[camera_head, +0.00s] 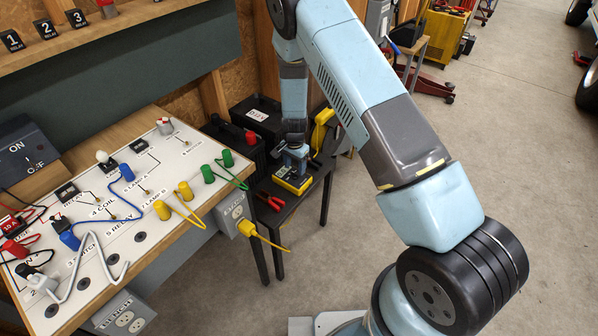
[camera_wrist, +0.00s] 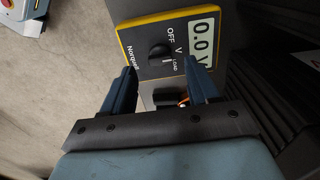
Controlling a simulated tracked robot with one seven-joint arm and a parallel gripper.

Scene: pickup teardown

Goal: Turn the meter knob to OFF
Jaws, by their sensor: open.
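The meter (camera_wrist: 139,68) has a dark face, a yellow rim and a display (camera_wrist: 202,38) that reads 0.0 V. Its round black knob (camera_wrist: 158,53) sits beside the labels OFF, V and LOAD; its pointer seems nearer LOAD than OFF, but it is small. My gripper (camera_wrist: 160,66) is open, one finger on each side of the knob, with gaps between. I cannot tell how far the fingertips are above the face. In the head view the meter (camera_head: 284,187) lies on the small dark table, partly hidden under my gripper (camera_head: 293,163).
Red-handled pliers (camera_head: 270,201) lie on the small table (camera_head: 290,215) in front of the meter. A black battery (camera_head: 258,118) stands behind. At the left is a relay training board (camera_head: 150,195) with wires. Open floor (camera_head: 480,140) is at the right.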

